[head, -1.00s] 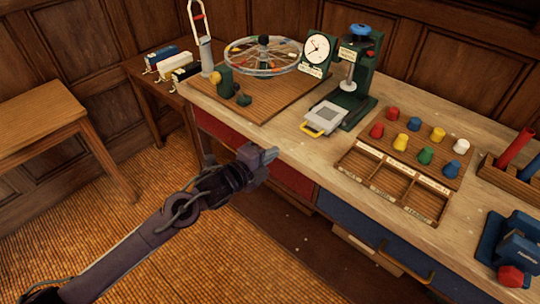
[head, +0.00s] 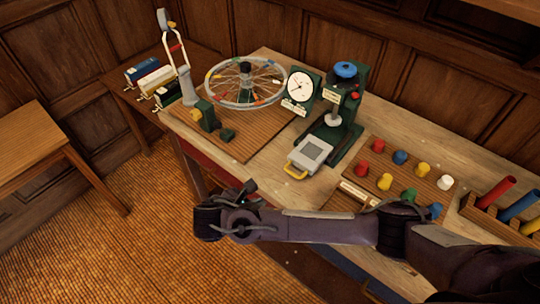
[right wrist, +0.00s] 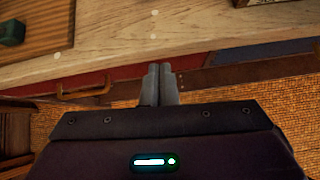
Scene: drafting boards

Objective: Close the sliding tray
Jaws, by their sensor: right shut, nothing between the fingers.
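The sliding tray (head: 311,153) is a small pale grey tray with a yellow handle (head: 295,171). In the head view it sticks out toward the front edge of the bench from the green stand (head: 335,135) with a blue knob. My right gripper (head: 250,186) is left of and nearer than the tray, apart from it, by the bench's front edge. In the right wrist view its fingers (right wrist: 158,85) are shut and empty, and the tray does not show there. My left gripper is out of view.
A spoked wheel (head: 245,83) and a dial (head: 299,86) stand left of the tray. Coloured pegs (head: 384,181) stand to its right, partly behind my right arm. The right wrist view shows a drawer handle (right wrist: 84,92) on the bench front.

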